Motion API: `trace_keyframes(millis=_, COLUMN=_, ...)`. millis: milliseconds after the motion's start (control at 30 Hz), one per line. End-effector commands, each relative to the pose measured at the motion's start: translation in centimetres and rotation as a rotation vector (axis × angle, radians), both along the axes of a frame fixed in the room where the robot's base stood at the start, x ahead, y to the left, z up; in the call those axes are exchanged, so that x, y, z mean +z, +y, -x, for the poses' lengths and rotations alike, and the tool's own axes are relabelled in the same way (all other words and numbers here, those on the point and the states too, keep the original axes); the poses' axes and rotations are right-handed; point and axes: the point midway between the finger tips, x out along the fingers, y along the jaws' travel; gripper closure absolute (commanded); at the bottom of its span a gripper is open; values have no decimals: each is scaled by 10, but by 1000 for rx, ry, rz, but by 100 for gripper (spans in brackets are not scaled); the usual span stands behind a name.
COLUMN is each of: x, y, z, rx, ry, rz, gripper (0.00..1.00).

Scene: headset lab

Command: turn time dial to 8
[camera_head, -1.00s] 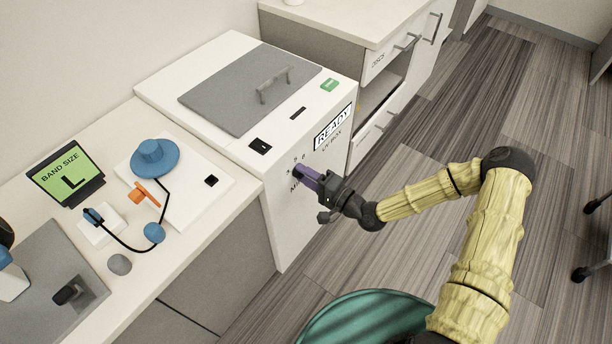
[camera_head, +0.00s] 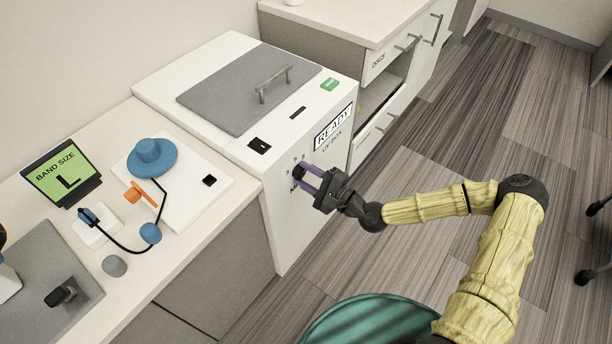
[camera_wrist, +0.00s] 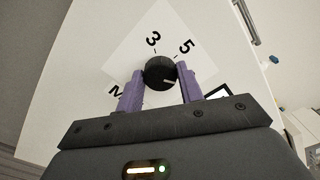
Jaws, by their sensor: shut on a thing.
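The black time dial (camera_wrist: 160,73) sits on the white front face of the UV box (camera_head: 285,215). In the wrist view, the printed marks "3", "5" and "M" show around the dial, and an "8" is not visible. A white pointer line on the dial points right, toward the right finger, past the "5". My gripper (camera_head: 302,174) is at the box front with its two purple fingers on either side of the dial. It is shut on the dial, also in the wrist view (camera_wrist: 158,74). In the head view the fingers mostly hide the dial.
The box has a grey lid (camera_head: 245,90) with a handle, a green button (camera_head: 330,84) and a "READY" display (camera_head: 333,127). A counter (camera_head: 185,255) at left holds a "BAND SIZE L" screen (camera_head: 62,172) and blue headset parts (camera_head: 152,157). A teal round object (camera_head: 370,318) is below my arm.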

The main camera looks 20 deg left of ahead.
Motion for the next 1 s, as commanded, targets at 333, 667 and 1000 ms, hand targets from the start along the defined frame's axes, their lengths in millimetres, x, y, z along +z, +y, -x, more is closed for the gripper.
trace_keyframes(millis=333, x=-1, y=-1, z=-1, rx=-3, ry=4, rz=2, gripper=59)
trace_keyframes(millis=667, x=0, y=0, z=0, rx=-1, ry=1, rz=0, gripper=42)
trace_keyframes(millis=1000, x=0, y=-25, z=9, rx=-4, ry=2, rz=0, gripper=42)
